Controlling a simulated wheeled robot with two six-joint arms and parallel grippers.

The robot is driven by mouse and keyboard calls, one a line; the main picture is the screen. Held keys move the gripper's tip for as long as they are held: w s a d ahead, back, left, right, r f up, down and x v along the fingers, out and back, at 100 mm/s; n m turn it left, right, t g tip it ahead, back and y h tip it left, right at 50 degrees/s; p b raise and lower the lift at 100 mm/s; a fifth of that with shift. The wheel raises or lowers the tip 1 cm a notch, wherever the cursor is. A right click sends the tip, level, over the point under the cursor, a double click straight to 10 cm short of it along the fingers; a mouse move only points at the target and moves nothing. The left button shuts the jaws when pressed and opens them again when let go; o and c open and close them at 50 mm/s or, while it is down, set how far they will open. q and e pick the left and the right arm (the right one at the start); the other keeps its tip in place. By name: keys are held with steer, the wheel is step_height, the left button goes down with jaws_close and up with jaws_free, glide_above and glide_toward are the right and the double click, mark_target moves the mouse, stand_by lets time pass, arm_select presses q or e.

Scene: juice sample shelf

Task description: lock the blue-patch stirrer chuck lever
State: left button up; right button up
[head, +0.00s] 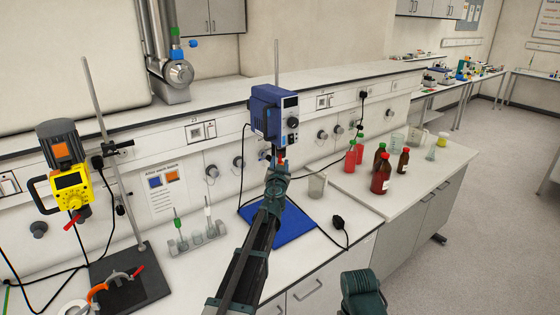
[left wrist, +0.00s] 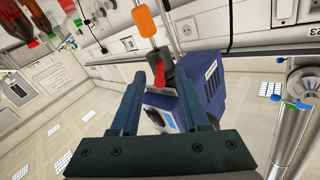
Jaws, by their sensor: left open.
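The blue stirrer (head: 270,112) is clamped on an upright rod above a blue mat (head: 290,222). Its red chuck lever (head: 281,161) shows just below the body, close to my left gripper (head: 279,170).
A yellow stirrer (head: 70,185) with an orange patch and red lever stands left. A cable and plug (head: 338,221) lie right of the mat.

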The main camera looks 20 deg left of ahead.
mark_target(280, 155)
arm_select(q)
steer(key=x, duration=0.2)
steer(key=shift+w+a, duration=0.1)
steer(key=shift+w, duration=0.2)
steer(key=shift+s, duration=0.1)
jaws_close()
stand_by(1.1)
